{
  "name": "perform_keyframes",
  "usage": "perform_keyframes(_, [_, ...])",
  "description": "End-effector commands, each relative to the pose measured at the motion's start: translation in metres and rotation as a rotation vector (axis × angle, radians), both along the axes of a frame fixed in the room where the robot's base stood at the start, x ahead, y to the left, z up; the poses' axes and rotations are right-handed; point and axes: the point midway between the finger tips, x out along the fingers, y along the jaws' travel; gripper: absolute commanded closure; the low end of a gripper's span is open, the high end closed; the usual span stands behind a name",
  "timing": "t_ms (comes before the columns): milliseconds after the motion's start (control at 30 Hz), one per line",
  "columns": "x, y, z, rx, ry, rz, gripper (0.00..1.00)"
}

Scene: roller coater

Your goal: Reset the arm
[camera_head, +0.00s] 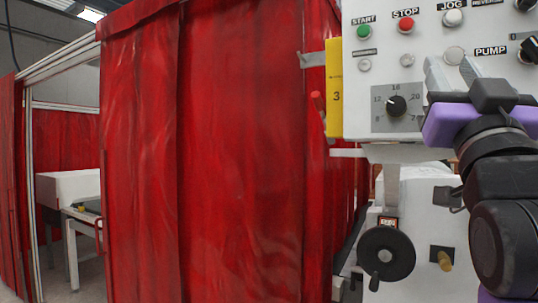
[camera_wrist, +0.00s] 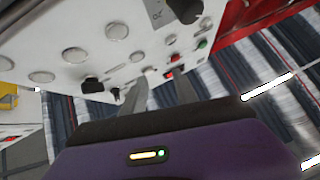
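My gripper (camera_head: 451,64) is in front of the white control panel (camera_head: 358,103) at the upper right of the head view. Its two grey fingers stand apart with nothing between them. In the wrist view my gripper (camera_wrist: 159,75) also shows two separated fingers, with the panel (camera_wrist: 120,18) beyond them. I cannot tell whether a fingertip touches the panel. My purple and black arm reaches in from the right edge of the head view and hides part of the panel and machine.
The panel carries a green START button (camera_head: 364,32), a red STOP button (camera_head: 406,25), a white JOG button (camera_head: 453,18) and a black dial (camera_head: 397,105). Below is a black handwheel (camera_head: 386,254). Red curtains (camera_head: 215,150) fill the middle. A white table (camera_head: 72,240) stands left.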

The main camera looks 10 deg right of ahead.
Motion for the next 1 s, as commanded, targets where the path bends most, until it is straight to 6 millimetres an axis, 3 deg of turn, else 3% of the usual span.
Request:
perform_keyframes(33, [0.008,0.004,-0.025,-0.011,0.022,0.015,0.65])
perform_keyframes(200, [0.021,0.019,-0.097,-0.048,0.065,0.063,0.65])
perform_keyframes(467, [0.016,0.039,-0.208,-0.071,0.143,0.134,0.65])
perform_keyframes(767, [-0.019,0.059,-0.327,-0.06,0.251,0.206,0.65])
perform_keyframes(1000, [-0.067,0.071,-0.409,-0.03,0.356,0.254,0.65])
